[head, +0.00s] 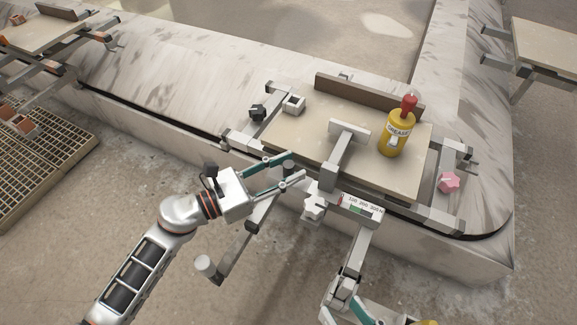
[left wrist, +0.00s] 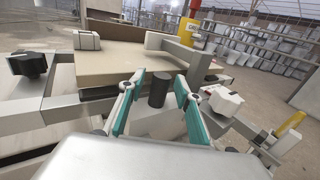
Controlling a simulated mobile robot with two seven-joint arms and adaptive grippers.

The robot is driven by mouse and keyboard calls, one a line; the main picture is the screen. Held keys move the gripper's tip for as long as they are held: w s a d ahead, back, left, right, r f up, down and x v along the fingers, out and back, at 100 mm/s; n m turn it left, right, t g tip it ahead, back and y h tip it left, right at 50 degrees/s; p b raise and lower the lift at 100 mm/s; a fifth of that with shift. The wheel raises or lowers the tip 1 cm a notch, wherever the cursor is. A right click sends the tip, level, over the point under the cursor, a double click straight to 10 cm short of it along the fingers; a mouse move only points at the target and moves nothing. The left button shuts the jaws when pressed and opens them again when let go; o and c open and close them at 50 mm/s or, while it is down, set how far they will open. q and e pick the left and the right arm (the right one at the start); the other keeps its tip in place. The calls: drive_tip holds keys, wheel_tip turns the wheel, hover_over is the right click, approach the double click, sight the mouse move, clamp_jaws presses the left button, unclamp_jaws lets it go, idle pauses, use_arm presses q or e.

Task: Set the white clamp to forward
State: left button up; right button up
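A white lobed knob (head: 315,207) sits at the front edge of the board's frame, beside a scale plate (head: 360,206). It also shows in the left wrist view (left wrist: 222,101), right of my fingers. A grey T-shaped clamp arm (head: 341,150) reaches over the board. My left gripper (head: 297,166) is open, its teal fingers apart, left of the white knob and not visibly touching it. In the left wrist view a dark upright cylinder (left wrist: 158,89) stands between the fingers, seemingly ungripped. My right gripper (head: 350,312) is partly visible at the bottom edge by a grey bar's end; its grip is unclear.
A yellow grease bottle (head: 397,134) with a red top stands on the board (head: 300,140). A black knob (head: 258,112), a white block (head: 293,104) and a pink knob (head: 449,182) sit around it. A grey lever (head: 235,243) sticks out in front. A grating (head: 40,165) lies left.

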use_arm(q)
drive_tip(key=v, duration=1.1)
drive_tip(key=shift+s+a, duration=0.15)
drive_tip(key=shift+a, duration=0.1)
